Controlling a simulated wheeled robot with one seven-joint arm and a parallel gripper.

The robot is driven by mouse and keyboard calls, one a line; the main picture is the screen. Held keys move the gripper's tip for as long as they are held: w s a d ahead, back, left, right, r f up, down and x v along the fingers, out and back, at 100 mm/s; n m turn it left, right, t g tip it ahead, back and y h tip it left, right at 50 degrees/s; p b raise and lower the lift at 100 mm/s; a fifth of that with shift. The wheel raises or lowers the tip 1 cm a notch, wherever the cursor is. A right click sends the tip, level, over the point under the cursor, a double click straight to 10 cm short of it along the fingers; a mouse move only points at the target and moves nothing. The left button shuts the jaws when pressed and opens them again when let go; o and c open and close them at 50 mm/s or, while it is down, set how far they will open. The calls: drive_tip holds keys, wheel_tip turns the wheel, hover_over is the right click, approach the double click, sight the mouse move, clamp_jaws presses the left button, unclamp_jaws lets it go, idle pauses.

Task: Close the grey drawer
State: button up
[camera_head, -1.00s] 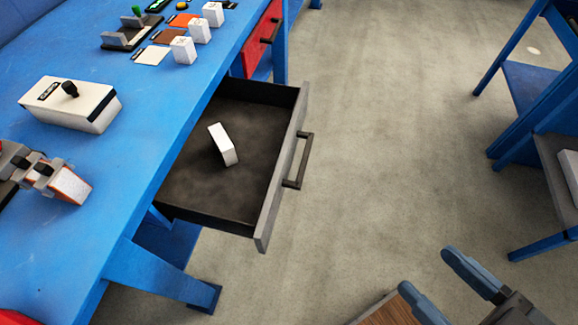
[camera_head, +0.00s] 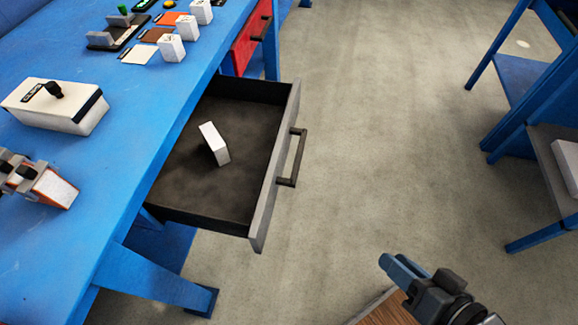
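The grey drawer (camera_head: 265,195) stands pulled out from the blue workbench, its dark interior showing. Its dark bar handle (camera_head: 292,158) is on the grey front panel, facing right. A white block (camera_head: 214,144) lies inside the drawer. My gripper (camera_head: 392,268) is at the lower right, apart from the drawer and to the right of and below the handle. Its blue fingers point up and left and overlap in this view, so their opening is hidden. I see nothing held in it.
The blue workbench (camera_head: 115,155) holds a white box with a black knob (camera_head: 56,105) and several small blocks. A red drawer (camera_head: 247,44) sits beyond the grey one. Bare floor (camera_head: 390,130) lies between the drawer and a blue shelf unit (camera_head: 515,125).

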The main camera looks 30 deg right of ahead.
drive_tip(key=w+f+m+y, duration=0.1)
drive_tip(key=w+f+m, duration=0.1)
drive_tip(key=f, duration=0.1)
drive_tip(key=w+f+m+g+b, duration=0.1)
drive_tip(key=f+m, duration=0.2)
drive_tip(key=f, duration=0.1)
drive_tip(key=w+f+m+g+y, duration=0.1)
drive_tip(key=w+f+m, duration=0.1)
drive_tip(key=f+m, duration=0.1)
drive_tip(key=shift+w+d+f+y+b, duration=0.3)
drive_tip(key=shift+w+d+f+b, duration=0.1)
drive_tip(key=shift+f, duration=0.2)
drive_tip(key=c, duration=0.4)
drive_tip(key=w+m, duration=0.1)
drive_tip(key=w+f+m+y, duration=0.1)
drive_tip(key=w, duration=0.1)
drive_tip(key=w+f+m+y+b, duration=0.1)
drive_tip(key=m, duration=0.1)
drive_tip(key=shift+w+f, duration=0.2)
clamp_jaws()
drive_tip(key=m+t+y+b, duration=0.3)
drive_tip(key=m+y, duration=0.3)
drive_tip(key=y, duration=0.3)
approach(277, 164)
drive_tip(key=x, duration=0.7)
drive_tip(key=shift+d+f+b, duration=0.15)
drive_tip(key=shift+b, duration=0.15)
